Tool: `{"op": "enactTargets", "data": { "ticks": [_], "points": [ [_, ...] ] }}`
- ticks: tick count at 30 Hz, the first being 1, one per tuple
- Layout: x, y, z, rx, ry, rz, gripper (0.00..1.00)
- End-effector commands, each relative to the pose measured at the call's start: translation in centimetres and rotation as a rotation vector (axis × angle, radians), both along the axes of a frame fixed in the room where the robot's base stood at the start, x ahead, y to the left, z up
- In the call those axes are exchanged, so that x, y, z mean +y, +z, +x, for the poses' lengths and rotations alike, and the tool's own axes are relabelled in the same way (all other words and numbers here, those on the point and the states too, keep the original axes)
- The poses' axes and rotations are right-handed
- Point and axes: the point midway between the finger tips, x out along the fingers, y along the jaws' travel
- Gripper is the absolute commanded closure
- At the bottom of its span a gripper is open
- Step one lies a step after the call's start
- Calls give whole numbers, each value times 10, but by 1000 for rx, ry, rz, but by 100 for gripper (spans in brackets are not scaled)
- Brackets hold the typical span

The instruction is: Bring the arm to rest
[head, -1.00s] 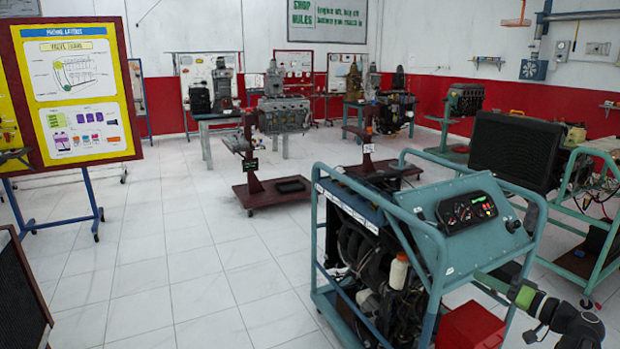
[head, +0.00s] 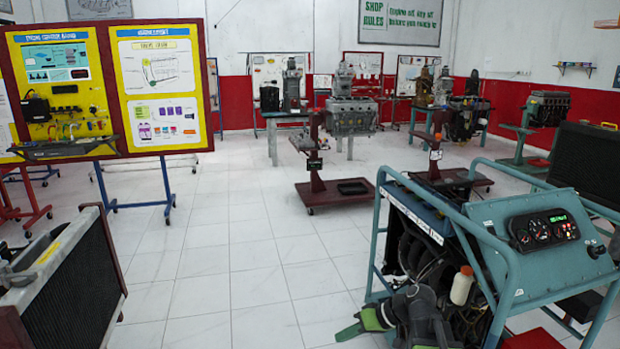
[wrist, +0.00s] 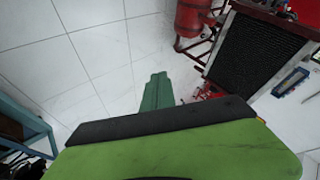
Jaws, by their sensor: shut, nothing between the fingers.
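My gripper (head: 349,332) shows at the bottom of the head view, low in front of the teal-framed engine trainer (head: 478,235). Its green tip points left over the white tiled floor. In the wrist view my gripper (wrist: 157,92) is a green finger shape with its fingers together and nothing held. It is apart from the objects around it, with floor beyond its tip.
A radiator on a red stand (head: 70,285) stands at the left, and it also shows in the wrist view (wrist: 255,55). A red cylinder (wrist: 192,18) is beside it there. Yellow display boards (head: 160,85) stand behind. The floor (head: 230,270) between is clear.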

Motion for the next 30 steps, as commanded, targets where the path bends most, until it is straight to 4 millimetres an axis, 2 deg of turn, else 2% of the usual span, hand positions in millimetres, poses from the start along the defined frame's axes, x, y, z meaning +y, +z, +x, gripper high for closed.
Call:
{"op": "enactTargets", "data": {
  "ticks": [1,2,5,8,12,14,15,16,24,27,30],
  "points": [
    [19,-14,-15,44,29,-74,100],
    [25,-22,-23,74,35,-125,100],
    [29,-46,-45,158,24,-298,100],
    [9,-62,-59,225,-42,-461,100],
    [-47,-73,-73,314,-223,-672,100],
    [-68,-74,-76,356,-336,-744,100],
    [-70,-67,-76,384,-394,-728,100],
    [-70,-49,-75,380,-386,-728,100],
    [-70,29,-75,378,-381,-725,100],
    [-70,54,-75,378,-380,-725,100],
    [-70,68,-75,378,-380,-725,100]
  ]
}}
